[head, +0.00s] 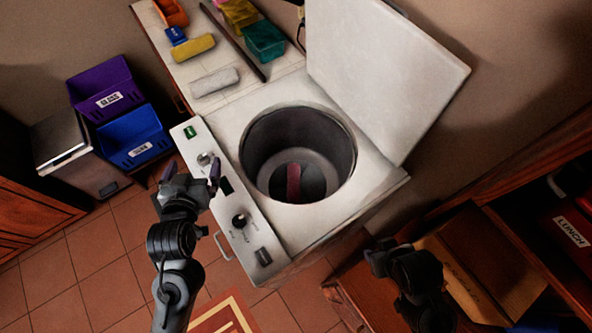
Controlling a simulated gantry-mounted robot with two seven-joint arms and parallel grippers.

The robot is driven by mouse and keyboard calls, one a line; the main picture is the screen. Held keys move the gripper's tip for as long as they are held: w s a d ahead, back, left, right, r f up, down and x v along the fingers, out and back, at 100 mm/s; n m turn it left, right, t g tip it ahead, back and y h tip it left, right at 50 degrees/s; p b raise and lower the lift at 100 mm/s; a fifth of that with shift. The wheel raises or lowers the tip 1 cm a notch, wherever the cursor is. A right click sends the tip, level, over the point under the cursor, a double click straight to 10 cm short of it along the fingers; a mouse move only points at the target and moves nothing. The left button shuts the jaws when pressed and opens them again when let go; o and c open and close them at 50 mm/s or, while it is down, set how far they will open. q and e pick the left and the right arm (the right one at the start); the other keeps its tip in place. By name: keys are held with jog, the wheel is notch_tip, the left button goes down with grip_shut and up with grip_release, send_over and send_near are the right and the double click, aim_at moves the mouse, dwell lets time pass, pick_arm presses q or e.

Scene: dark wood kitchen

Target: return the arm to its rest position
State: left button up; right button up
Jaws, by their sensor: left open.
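My left gripper (192,178) is open and empty. It is above the left end of the control panel (228,205) of a white top-loading washer (378,195), close to a knob. My right arm comes in at the lower right, and its gripper (378,252) is dark and seen end on, over the wooden furniture. Whether its fingers are open or shut is not clear.
The washer's lid (385,70) stands open, and a red item (293,183) lies in the drum. Purple (98,82) and blue (133,130) bins stand left. Open shelving is at right.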

dwell(0.3)
pick_arm(q)
jog(key=s+f+m+g, duration=0.1)
jog(key=s+f+g, duration=0.45)
jog(key=s, duration=0.45)
jog(key=s+f+m+g, duration=0.1)
jog(key=s+f+g, duration=0.3)
jog(key=s+f, duration=0.45)
notch_tip(320, 180, up, 26)
jog(key=s+p, duration=0.2)
jog(key=p, duration=2.2)
jog(key=shift+a, duration=0.45)
